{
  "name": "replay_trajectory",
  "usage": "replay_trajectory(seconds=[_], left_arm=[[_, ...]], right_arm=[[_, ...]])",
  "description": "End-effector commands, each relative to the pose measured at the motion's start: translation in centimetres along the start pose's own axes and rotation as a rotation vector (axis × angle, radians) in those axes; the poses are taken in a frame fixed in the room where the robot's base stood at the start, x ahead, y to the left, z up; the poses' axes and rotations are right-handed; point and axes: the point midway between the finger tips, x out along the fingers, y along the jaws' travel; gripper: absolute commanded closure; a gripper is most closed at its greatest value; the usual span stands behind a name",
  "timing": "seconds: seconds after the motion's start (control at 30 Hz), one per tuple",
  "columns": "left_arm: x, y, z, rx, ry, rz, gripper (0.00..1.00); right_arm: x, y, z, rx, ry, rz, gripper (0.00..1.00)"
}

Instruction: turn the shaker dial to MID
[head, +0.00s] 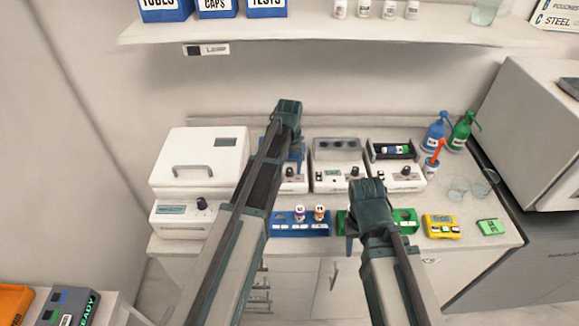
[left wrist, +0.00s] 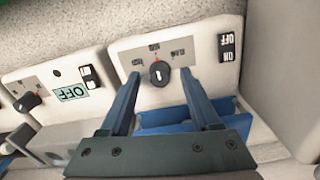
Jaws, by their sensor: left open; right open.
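The blue-topped white unit (head: 296,184), which I take to be the shaker, stands at the back of the bench, partly hidden by my left arm. Its round dark dial (left wrist: 159,76) shows in the left wrist view, with a white mark on its face, a red mark beside it and several small labels I cannot read. My left gripper (left wrist: 160,84) is open, its fingers on either side of the dial with visible gaps. In the head view my left gripper (head: 287,112) is above the unit. My right gripper (head: 370,196) is open above the green rack.
A lidded white machine (head: 198,158) stands to the left. Two more dial units, a grey-topped one (head: 337,180) and one holding tubes (head: 404,184), stand to the right. A blue rack (head: 300,229), green rack (head: 408,228) and yellow timer (head: 441,226) line the front.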

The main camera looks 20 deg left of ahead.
Motion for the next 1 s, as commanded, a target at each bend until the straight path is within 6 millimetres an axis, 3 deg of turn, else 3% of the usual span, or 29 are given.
replay_trajectory(seconds=[0.37, 1.0], left_arm=[[-1.9, 0.0, 0.0, 0.0, 0.0, 0.0, 0.37], [-11.4, 0.0, 0.0, 0.0, 0.0, 0.0, 0.37]], right_arm=[[-1.9, 0.2, 0.1, -0.001, 0.0, 0.0, 0.5], [-11.3, 1.1, 0.7, 0.013, 0.0, -0.003, 0.5]])
